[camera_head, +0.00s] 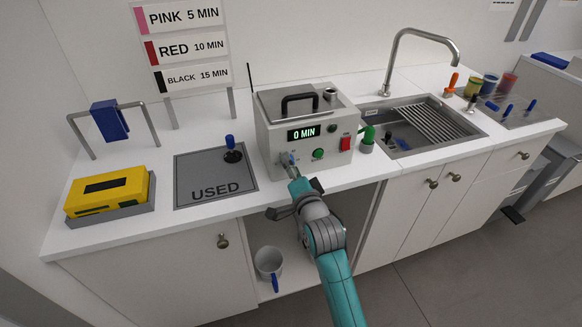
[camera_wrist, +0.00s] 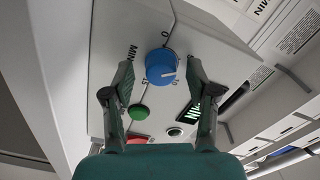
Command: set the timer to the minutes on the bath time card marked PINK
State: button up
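The bath time card (camera_head: 185,18) on the sign reads PINK 5 MIN, above RED 10 MIN and BLACK 15 MIN. The grey bath machine (camera_head: 303,130) stands on the counter with its lid on. Its display (camera_head: 304,133) reads 0 MIN. The blue timer knob (camera_wrist: 161,66) has a white pointer line and printed marks around it, only partly legible; my gripper mostly covers it in the head view. My gripper (camera_wrist: 160,82) is open, with one finger on each side of the knob in the wrist view. I cannot tell whether the fingers touch it.
A green button (camera_head: 318,153) and a red switch (camera_head: 345,144) are on the same front panel. A grey USED mat (camera_head: 200,190) holds a blue-handled tool (camera_head: 231,146). A yellow box (camera_head: 107,192) is at left, a sink (camera_head: 425,128) at right.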

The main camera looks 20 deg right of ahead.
jog(key=s, duration=1.2)
dwell(0.5)
jog(key=s+f+n+g, duration=0.1)
jog(key=s+f+n, duration=0.3)
jog(key=s, duration=0.5)
jog(key=s+f+n, duration=0.1)
jog(key=s+f, duration=0.5)
jog(key=s, duration=0.3)
jog(key=s+n+g, duration=0.2)
jog(key=s+n, duration=0.6)
jog(key=s, duration=1.5)
jog(key=shift+s+r, duration=0.35)
jog(key=shift+r, duration=0.1)
